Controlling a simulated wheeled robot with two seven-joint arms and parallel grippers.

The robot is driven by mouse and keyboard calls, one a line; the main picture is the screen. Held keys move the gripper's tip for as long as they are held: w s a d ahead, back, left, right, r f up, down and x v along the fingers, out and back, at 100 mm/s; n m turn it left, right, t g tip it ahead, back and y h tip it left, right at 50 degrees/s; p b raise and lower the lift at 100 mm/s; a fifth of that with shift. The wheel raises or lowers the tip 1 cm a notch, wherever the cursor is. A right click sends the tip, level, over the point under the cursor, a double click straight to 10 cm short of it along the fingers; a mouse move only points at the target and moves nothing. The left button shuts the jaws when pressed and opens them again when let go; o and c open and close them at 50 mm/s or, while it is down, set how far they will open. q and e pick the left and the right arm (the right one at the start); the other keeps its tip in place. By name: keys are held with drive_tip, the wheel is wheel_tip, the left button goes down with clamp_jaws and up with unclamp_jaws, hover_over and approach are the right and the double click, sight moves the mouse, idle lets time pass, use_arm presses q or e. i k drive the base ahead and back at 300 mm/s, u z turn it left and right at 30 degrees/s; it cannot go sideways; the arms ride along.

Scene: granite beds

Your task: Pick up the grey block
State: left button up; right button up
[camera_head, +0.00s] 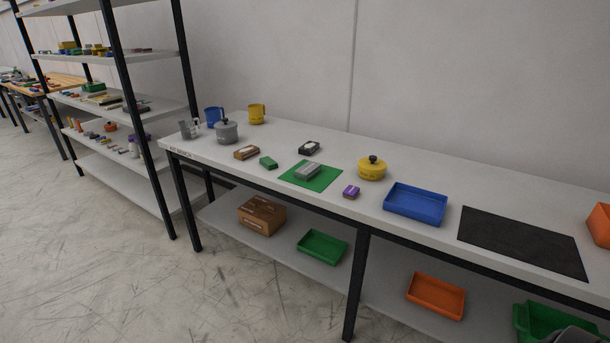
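A grey block (308,171) lies on a green mat (325,180) on the white table (340,205), left of the table's middle. Its top and near side show, and nothing covers it.
Close around the mat are a green block (268,162), a brown box (246,153), a black box (309,148) and a purple box (351,191). A yellow pot (372,168) and blue tray (415,204) stand to the right. A shelf rack (115,102) is left.

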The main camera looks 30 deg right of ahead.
sight(308, 170)
drive_tip(key=z, duration=0.8)
drive_tip(key=i, duration=0.85)
drive_tip(key=z, duration=0.85)
